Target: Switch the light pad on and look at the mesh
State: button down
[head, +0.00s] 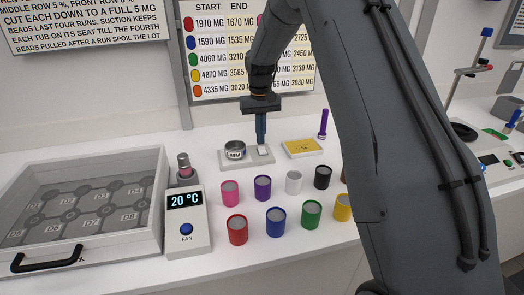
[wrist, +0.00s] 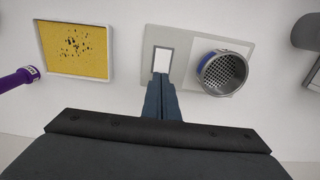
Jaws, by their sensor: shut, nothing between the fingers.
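The light pad (head: 228,164) is a flat grey plate on the white counter; it also shows in the wrist view (wrist: 190,36). A pale rocker-like switch (wrist: 161,59) in a dark frame sits on one end of it. A round metal cup with a mesh bottom (wrist: 222,72) stands on the other end, and it shows in the head view (head: 235,149) with a label. My gripper (head: 261,142) points down at the switch, its fingers shut and empty. In the wrist view its fingertips (wrist: 162,80) overlap the switch's near edge; I cannot tell whether they touch it. No clear glow shows on the pad.
A fan unit reading 20 °C (head: 187,238) and a large grey tray (head: 150,205) are at left.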

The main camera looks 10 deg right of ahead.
jog(key=shift+f, duration=0.5)
jog(key=shift+r, duration=0.1)
jog(key=shift+r+p, duration=0.95)
jog(key=shift+r, duration=1)
notch_tip(320, 180, up, 8)
jog(key=b, duration=0.2)
jog(key=shift+f, duration=0.2)
